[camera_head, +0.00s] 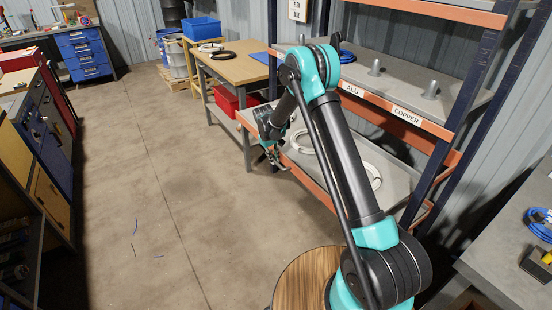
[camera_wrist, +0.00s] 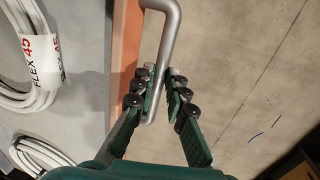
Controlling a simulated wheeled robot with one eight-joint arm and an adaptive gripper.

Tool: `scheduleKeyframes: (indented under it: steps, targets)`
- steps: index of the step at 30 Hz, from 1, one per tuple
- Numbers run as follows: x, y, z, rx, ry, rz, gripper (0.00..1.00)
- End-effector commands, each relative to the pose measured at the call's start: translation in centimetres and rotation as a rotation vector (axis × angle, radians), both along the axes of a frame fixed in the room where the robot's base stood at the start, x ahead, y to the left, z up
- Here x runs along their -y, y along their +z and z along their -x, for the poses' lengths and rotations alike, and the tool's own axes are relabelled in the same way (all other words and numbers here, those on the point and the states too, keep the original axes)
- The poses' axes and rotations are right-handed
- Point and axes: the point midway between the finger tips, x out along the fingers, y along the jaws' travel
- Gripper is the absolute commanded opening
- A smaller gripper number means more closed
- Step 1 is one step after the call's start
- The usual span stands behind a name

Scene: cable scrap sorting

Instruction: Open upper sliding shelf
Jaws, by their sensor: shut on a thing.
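The sliding shelf is a grey tray (camera_head: 400,178) with an orange front edge (camera_wrist: 126,50), holding white cable coils. Its metal bar handle (camera_wrist: 166,42) stands out from that edge in the wrist view. My gripper (camera_wrist: 163,84) has one finger on each side of the handle's lower end and is shut on it. In the head view my gripper (camera_head: 271,156) is at the shelf's front edge, with the handle hidden behind it. Some of the shelf is hidden behind my arm.
A fixed shelf (camera_head: 400,86) labelled ALU and COPPER is above. A wooden table (camera_head: 238,68) with a cable coil stands behind, with a red bin (camera_head: 230,101) below it. The floor (camera_head: 165,170) in front is mostly clear. A grey workbench (camera_head: 510,235) is at right.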

Motion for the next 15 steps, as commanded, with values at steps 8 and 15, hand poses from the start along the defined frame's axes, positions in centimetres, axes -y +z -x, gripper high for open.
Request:
scheduleKeyframes:
  steps: [8,15]
  targets:
    - [-0.05,0.04,-0.02,0.001,0.001,0.0,0.22]
    - [-0.02,0.01,-0.04,0.0,0.0,0.0,0.34]
